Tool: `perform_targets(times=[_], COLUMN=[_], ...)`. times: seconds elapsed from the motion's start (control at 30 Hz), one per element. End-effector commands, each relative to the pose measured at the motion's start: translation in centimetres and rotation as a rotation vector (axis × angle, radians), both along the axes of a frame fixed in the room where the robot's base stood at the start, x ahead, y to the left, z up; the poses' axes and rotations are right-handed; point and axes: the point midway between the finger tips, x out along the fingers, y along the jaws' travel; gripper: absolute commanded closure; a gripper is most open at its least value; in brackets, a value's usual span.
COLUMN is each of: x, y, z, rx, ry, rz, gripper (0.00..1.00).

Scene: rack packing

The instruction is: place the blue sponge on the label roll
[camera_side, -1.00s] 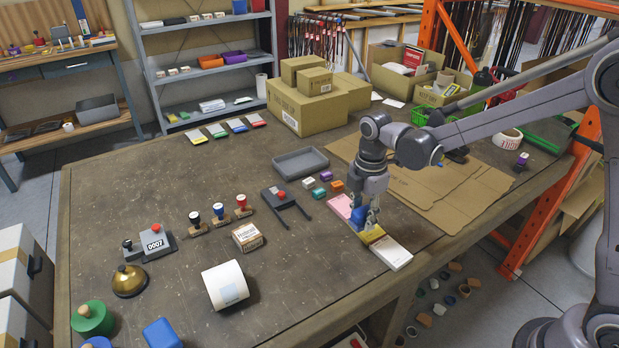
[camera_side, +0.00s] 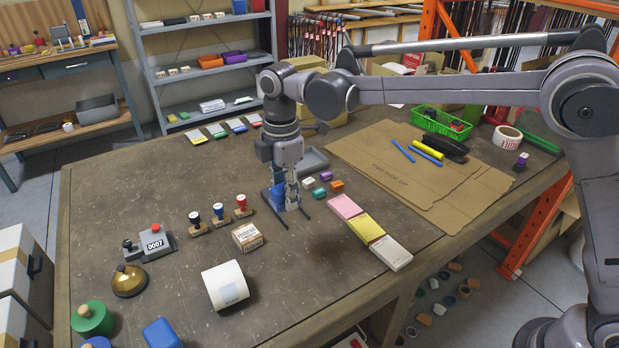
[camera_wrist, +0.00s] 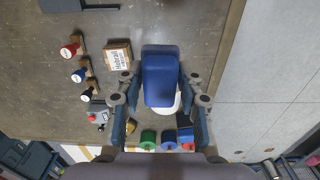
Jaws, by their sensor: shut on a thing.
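My gripper (camera_side: 286,196) is shut on the blue sponge (camera_side: 278,197), which it holds up off the table; in the wrist view the sponge (camera_wrist: 160,78) sits between the two fingers. The label roll (camera_side: 225,286) is a white roll lying on its side on the table, to the lower left of my gripper in the side view. In the wrist view a white part of the roll (camera_wrist: 174,104) shows beyond the sponge, which hides the rest of it.
A brass bell (camera_side: 129,281) and a number stamp (camera_side: 155,243) stand left of the roll. Pink, yellow and white pads (camera_side: 368,232) lie at right.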

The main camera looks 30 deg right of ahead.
Motion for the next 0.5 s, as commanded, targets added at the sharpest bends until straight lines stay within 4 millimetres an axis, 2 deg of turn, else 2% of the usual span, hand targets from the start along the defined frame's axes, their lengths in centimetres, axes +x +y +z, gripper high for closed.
perform_targets(times=[0.03, 0.1, 0.27, 0.5], x=[-0.1, -0.2, -0.4, -0.9], y=[1.6, 3.0, 4.9, 8.9], z=[0.5, 0.9, 1.3, -1.0], rx=[0.000, -0.001, 0.000, 0.000], ry=[0.000, 0.000, 0.000, 0.000], rz=[0.006, 0.005, 0.005, 0.007], gripper=[0.90, 0.90, 0.90, 0.90])
